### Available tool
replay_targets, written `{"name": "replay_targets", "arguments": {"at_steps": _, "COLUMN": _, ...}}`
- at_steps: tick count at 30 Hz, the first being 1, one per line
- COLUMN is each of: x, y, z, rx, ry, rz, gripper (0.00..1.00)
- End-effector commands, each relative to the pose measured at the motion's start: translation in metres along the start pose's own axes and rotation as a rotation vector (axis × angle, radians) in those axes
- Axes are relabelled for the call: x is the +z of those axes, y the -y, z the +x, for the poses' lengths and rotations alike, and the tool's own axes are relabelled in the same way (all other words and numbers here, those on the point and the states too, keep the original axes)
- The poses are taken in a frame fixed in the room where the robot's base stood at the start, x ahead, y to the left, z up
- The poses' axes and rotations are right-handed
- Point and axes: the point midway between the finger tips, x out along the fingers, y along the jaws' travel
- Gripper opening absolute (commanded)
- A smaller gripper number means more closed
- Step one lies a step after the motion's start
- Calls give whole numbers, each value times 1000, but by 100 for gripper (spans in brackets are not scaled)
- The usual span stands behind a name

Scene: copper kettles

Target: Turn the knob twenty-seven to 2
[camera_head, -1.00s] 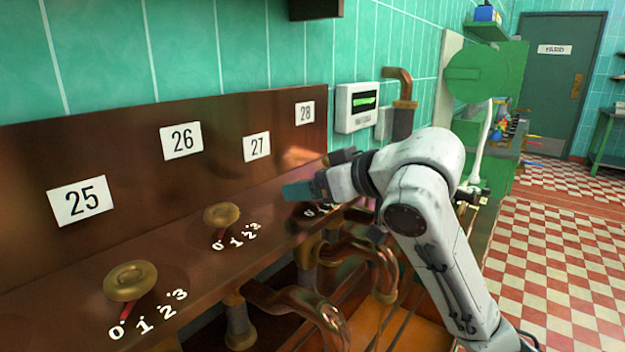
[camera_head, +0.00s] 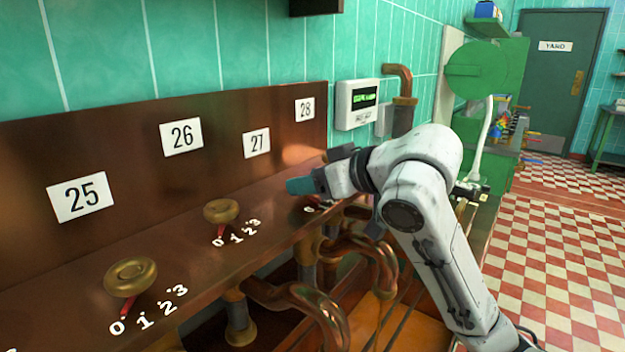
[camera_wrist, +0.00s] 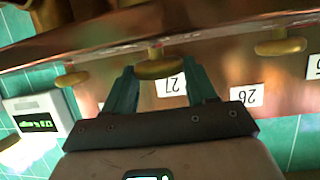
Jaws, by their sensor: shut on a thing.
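Knob twenty-seven (camera_wrist: 160,69) is a round brass knob between the two teal fingers of my gripper (camera_wrist: 162,85) in the wrist view. The jaws are shut on it. In the head view my gripper (camera_head: 301,187) is at the ledge below the "27" label (camera_head: 257,142), and it hides the knob and most of its number scale. Which number the knob's pointer marks cannot be seen. The "27" label also shows upside down in the wrist view (camera_wrist: 171,85).
Knob 26 (camera_head: 221,211) and knob 25 (camera_head: 130,277) stand to the left, each with a red pointer near 0. Copper pipes (camera_head: 367,250) run below the ledge. A white display box (camera_head: 357,104) hangs on the tiled wall.

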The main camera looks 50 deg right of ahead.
Motion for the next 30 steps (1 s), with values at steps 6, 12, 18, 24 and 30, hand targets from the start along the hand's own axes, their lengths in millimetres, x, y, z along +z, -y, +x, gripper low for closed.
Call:
{"name": "replay_targets", "arguments": {"at_steps": 6, "x": -1, "y": -1, "z": -1, "rx": -45, "ry": 0, "rz": -14, "gripper": 26}}
{"name": "replay_targets", "arguments": {"at_steps": 12, "x": -2, "y": -3, "z": -1, "rx": -152, "ry": 2, "rz": -57, "gripper": 26}}
{"name": "replay_targets", "arguments": {"at_steps": 18, "x": -2, "y": -5, "z": 0, "rx": -282, "ry": 1, "rz": -111, "gripper": 26}}
{"name": "replay_targets", "arguments": {"at_steps": 24, "x": -2, "y": -6, "z": 1, "rx": -391, "ry": 1, "rz": -158, "gripper": 26}}
{"name": "replay_targets", "arguments": {"at_steps": 30, "x": -1, "y": -7, "z": 2, "rx": -457, "ry": 1, "rz": -186, "gripper": 26}}
